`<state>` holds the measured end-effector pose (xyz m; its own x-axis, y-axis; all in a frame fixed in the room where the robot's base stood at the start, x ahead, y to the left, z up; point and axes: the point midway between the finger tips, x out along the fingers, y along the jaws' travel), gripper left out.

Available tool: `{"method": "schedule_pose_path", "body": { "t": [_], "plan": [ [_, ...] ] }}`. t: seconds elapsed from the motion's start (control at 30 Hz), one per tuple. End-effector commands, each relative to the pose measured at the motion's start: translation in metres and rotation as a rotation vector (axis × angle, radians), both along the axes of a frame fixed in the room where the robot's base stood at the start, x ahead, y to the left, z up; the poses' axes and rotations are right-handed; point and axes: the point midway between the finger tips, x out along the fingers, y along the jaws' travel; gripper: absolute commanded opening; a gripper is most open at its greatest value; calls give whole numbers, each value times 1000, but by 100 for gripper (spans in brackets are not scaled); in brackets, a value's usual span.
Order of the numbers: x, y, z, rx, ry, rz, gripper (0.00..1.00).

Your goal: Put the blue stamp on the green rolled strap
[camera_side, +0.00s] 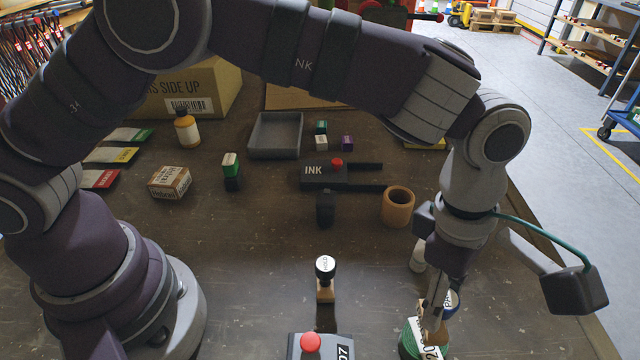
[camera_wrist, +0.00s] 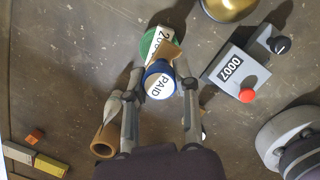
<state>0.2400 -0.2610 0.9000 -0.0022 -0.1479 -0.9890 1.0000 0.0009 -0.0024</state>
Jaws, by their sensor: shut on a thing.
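The blue stamp (camera_side: 450,302) has a round top reading PAID and a wooden lower part; in the wrist view its blue top (camera_wrist: 159,82) faces the camera. My gripper (camera_side: 433,318) is shut on it. The green rolled strap (camera_side: 408,346) has a white label with black digits and lies at the bottom edge of the side view. In the wrist view the strap (camera_wrist: 149,42) is directly beyond the stamp, partly hidden by it. The stamp's wooden end overlaps the strap's label; I cannot tell whether they touch.
A grey numbering device (camera_wrist: 238,74) with a red button stands right of the strap in the wrist view. A HOLD stamp (camera_side: 326,268) stands upright left of my gripper. A brown ring roll (camera_side: 397,208), an INK box (camera_side: 322,177) and a grey tray (camera_side: 275,135) are farther back.

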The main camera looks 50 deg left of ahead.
Motion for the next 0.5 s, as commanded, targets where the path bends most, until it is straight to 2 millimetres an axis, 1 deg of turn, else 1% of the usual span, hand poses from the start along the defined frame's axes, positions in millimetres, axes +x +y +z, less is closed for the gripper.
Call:
{"method": "schedule_pose_path", "body": {
  "t": [0.07,0.2,0.3,0.5],
  "plan": [
    [3,-4,-1,0,-1,-2,0],
    [3,-4,-25,4,1,-1,0],
    [4,-4,-35,2,0,-2,0],
    [4,-4,-35,-1,-2,-2,0]
  ]
}}
